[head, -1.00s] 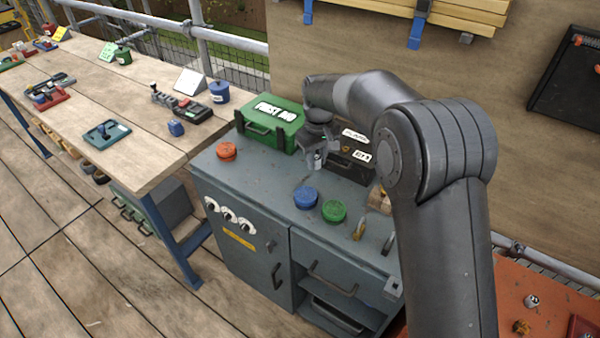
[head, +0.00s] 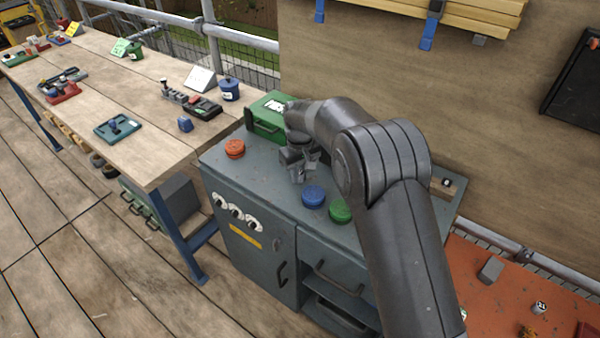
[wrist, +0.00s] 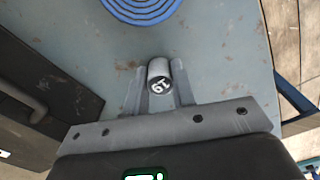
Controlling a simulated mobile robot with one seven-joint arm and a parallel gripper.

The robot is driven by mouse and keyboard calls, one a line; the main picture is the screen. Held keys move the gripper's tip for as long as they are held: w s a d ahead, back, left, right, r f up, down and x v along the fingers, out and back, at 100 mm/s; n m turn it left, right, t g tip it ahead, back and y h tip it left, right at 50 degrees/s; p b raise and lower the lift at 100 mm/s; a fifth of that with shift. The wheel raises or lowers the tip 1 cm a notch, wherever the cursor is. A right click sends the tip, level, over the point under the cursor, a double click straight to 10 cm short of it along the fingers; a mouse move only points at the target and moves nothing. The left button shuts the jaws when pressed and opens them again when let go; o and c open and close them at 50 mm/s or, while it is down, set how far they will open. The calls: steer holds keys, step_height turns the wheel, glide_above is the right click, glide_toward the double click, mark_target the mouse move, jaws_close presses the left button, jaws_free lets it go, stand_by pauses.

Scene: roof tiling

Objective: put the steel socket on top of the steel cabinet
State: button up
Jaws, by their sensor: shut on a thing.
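The steel socket (wrist: 160,74) is a short grey cylinder with a dark end face and pale size marks. It sits between the fingers of my gripper (wrist: 160,88), which is shut on it. In the head view my gripper (head: 298,172) points down over the top of the steel cabinet (head: 265,185), between the orange and blue round lids. The socket cannot be made out there. The cabinet's grey-blue top also lies below the socket in the wrist view (wrist: 215,60). I cannot tell whether the socket touches it.
On the cabinet stand an orange lid (head: 235,149), a blue lid (head: 313,196), a green lid (head: 340,210) and a green first aid case (head: 268,120). A wooden workbench (head: 120,100) with several items adjoins on the left.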

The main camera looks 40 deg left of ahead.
mark_target(300, 172)
steer(key=o, duration=1)
steer(key=shift+f, duration=0.15)
step_height(300, 172, up, 12)
steer(key=shift+r, duration=0.15)
